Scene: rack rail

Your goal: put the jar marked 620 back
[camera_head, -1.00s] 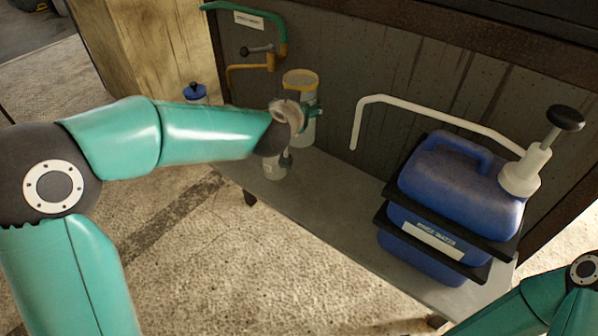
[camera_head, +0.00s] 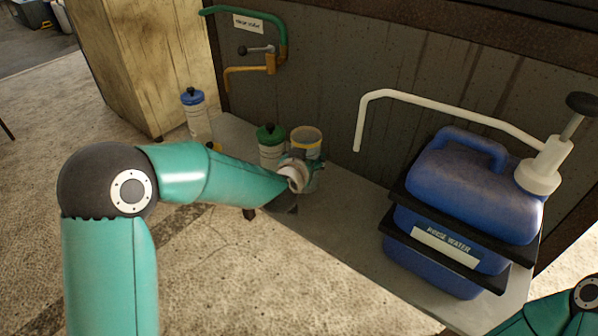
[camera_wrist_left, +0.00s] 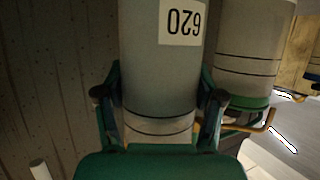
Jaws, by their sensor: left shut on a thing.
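The jar marked 620 (camera_wrist_left: 150,70) is a pale grey cylinder, upside down in the left wrist view, with its white label in sight. In the head view its yellow-rimmed top (camera_head: 306,134) shows above my left gripper (camera_head: 303,168). My left gripper's two fingers (camera_wrist_left: 158,108) are shut on the jar, one on each side. The jar looks upright and close to the bench; the arm hides its base, so I cannot tell whether it touches. My right gripper is out of view.
A green-lidded jar (camera_head: 270,146) stands close on the left, also in the wrist view (camera_wrist_left: 247,60). A blue-lidded jar (camera_head: 197,115) stands farther left. Bare bench (camera_head: 345,215) lies between.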

